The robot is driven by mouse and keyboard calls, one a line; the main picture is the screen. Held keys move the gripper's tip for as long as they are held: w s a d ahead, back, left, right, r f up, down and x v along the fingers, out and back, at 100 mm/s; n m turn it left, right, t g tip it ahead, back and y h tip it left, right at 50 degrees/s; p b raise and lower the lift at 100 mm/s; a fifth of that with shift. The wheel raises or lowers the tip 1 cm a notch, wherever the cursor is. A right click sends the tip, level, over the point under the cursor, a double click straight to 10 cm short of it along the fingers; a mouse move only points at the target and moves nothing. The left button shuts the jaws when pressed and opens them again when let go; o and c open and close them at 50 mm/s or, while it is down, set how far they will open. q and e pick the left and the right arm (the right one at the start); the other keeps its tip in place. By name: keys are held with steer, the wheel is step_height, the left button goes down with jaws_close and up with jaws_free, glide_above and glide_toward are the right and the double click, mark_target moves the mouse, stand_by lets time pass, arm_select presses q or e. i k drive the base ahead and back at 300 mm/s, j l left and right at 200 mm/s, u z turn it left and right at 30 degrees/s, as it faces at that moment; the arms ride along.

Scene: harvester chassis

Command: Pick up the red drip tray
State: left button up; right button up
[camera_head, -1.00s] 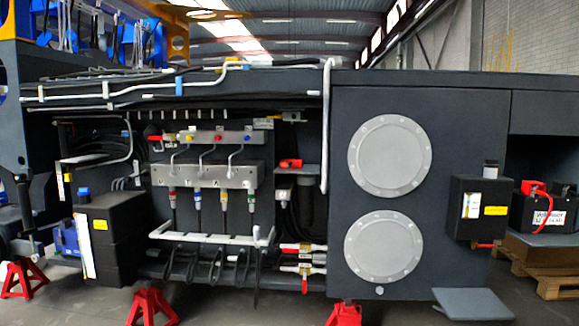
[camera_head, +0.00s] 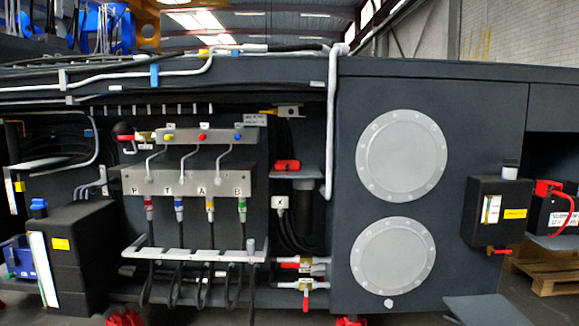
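I cannot make out a red drip tray in this view. A small red object (camera_head: 286,165) sits on a grey bracket in the recess left of the two round covers, but its shape is not that of a clear tray. Red jack stands (camera_head: 125,318) show only their tops at the bottom edge, and another red top (camera_head: 350,321) shows under the chassis. Neither of my grippers is in view.
The dark chassis (camera_head: 460,110) fills most of the view. A white hose rack (camera_head: 190,256) sticks out at the left of middle. Red-handled valves (camera_head: 308,285) sit low. A grey plate (camera_head: 478,309) is at lower right, and a wooden pallet (camera_head: 545,272) stands behind.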

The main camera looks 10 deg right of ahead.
mark_target(287, 165)
steer(key=i+j+z, duration=0.2)
steer(key=i, duration=0.95)
steer(key=i+l+z, duration=0.1)
steer(key=i+l, duration=0.15)
steer(key=i, duration=0.25)
steer(key=i+l, duration=0.15)
steer(key=i, duration=0.35)
steer(key=l+z, duration=0.05)
